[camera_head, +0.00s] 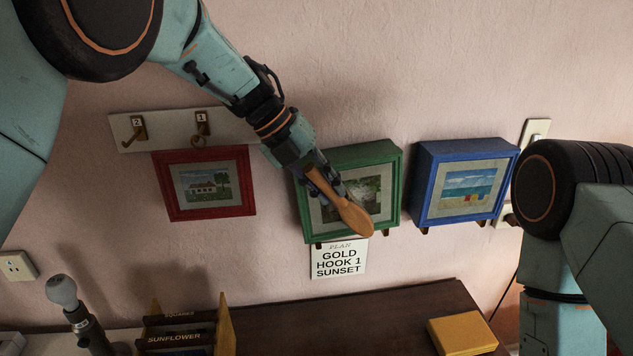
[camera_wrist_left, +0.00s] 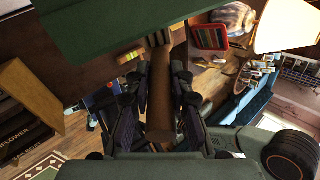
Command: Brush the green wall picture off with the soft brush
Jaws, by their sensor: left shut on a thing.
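The green wall picture (camera_head: 384,160) hangs in a deep green frame at the middle of the head view. My left gripper (camera_head: 328,186) is in front of it, shut on the soft brush (camera_head: 353,217). The brush is orange-brown wood and slants down to the right across the picture's lower part. In the left wrist view the brush (camera_wrist_left: 160,100) stands between the fingers, and a green slab, likely the picture's frame (camera_wrist_left: 130,22), fills the top. My right gripper is out of view.
A red picture (camera_head: 205,212) hangs left under a hook board (camera_head: 165,136), and a blue picture (camera_head: 465,146) hangs right. A plan card (camera_head: 339,259) is below the green one. A cabinet top (camera_head: 370,312) holds a yellow box (camera_head: 462,333) and a book rack (camera_head: 226,325).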

